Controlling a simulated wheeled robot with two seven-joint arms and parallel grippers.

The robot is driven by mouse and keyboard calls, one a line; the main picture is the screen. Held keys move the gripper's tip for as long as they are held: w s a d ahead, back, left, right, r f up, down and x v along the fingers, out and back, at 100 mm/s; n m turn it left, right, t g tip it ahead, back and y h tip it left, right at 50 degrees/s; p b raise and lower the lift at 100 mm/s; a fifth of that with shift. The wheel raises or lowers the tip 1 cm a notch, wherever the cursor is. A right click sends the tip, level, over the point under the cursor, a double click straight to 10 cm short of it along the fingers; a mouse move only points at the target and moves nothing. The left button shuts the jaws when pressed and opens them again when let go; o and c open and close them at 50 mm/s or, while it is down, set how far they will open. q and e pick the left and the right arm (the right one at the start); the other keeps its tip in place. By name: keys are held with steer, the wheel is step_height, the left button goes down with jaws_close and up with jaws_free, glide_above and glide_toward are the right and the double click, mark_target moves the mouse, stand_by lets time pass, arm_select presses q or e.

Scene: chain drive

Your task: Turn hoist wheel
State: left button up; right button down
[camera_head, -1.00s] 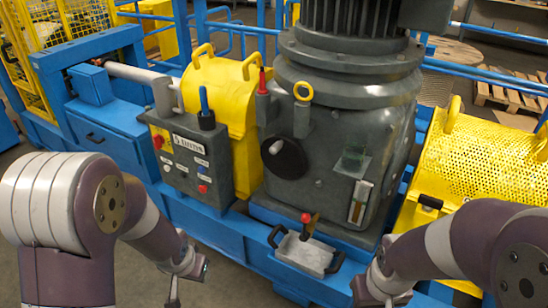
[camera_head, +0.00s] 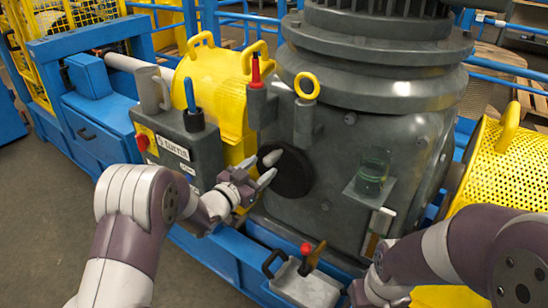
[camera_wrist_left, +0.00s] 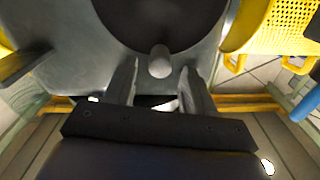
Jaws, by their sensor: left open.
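The hoist wheel (camera_head: 292,173) is a black disc on the front of the dark grey gearbox, with a pale knob (camera_head: 272,157) near its rim. In the left wrist view the wheel (camera_wrist_left: 160,18) fills the top middle and its rounded knob (camera_wrist_left: 160,64) points toward me. My left gripper (camera_head: 260,170) is open beside the wheel's left side. In the left wrist view its two fingers (camera_wrist_left: 158,80) stand on either side of the knob's line, with gaps on both sides. My right gripper (camera_head: 366,292) is low at the right, its fingers not clear.
A grey control box (camera_head: 178,150) stands left of the wheel, close to my left wrist. A red-knobbed lever (camera_head: 306,255) and a grey tray (camera_head: 305,287) are below. A glass cup (camera_head: 373,170) sits right of the wheel. Yellow guards (camera_head: 215,85) flank the gearbox.

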mark_target(282, 155)
arm_select(q)
steer(key=x, duration=0.6)
steer(key=shift+w+d, duration=0.15)
steer(key=shift+w, duration=0.05)
jaws_close()
